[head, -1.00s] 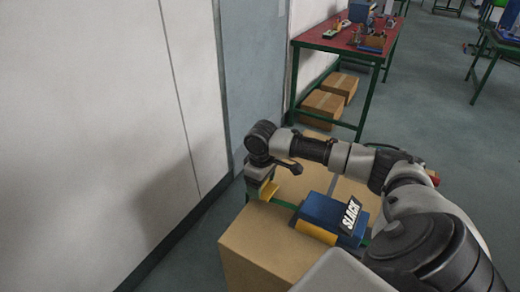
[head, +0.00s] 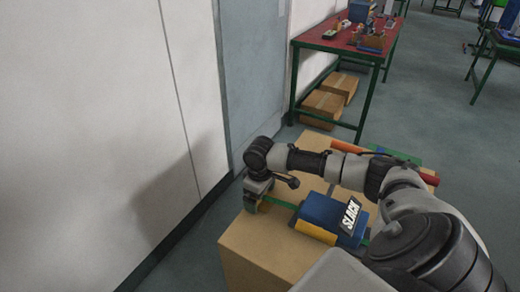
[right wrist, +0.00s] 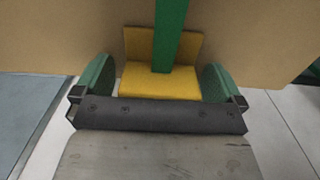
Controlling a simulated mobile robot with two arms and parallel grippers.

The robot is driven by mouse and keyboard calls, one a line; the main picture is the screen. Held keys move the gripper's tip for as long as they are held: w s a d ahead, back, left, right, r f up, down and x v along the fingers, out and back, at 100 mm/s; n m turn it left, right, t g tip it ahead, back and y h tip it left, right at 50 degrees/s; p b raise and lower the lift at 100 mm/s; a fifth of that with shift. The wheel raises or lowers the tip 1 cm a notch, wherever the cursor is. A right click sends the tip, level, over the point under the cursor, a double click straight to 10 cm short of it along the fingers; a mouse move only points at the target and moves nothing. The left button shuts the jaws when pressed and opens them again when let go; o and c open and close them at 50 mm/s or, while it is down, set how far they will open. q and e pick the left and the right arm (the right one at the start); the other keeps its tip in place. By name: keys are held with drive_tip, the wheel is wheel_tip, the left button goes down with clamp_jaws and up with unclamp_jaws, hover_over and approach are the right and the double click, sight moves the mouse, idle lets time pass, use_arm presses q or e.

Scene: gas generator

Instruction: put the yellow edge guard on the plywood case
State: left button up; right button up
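The plywood case (head: 268,248) is a tan box in the lower middle of the head view, with a green strap (head: 283,203) across its top. My right gripper (head: 257,196) is at the case's far left edge. In the right wrist view its green fingers (right wrist: 158,88) stand on either side of the yellow edge guard (right wrist: 150,82), close against its sides. The L-shaped guard lies by the tan case face, and the green strap runs in front of its middle. In the head view the guard (head: 265,206) is mostly hidden by the gripper. My left gripper is out of view.
A blue block (head: 325,215) with a "SLACK" sign (head: 350,216) sits on the case, with another yellow piece (head: 316,232) at its near edge. A red cylinder (head: 429,178) lies at the case's right. A white wall (head: 90,130) stands close on the left.

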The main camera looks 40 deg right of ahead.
wheel_tip(320, 180, up, 12)
drive_tip(key=shift+r, duration=0.15)
idle(0.5)
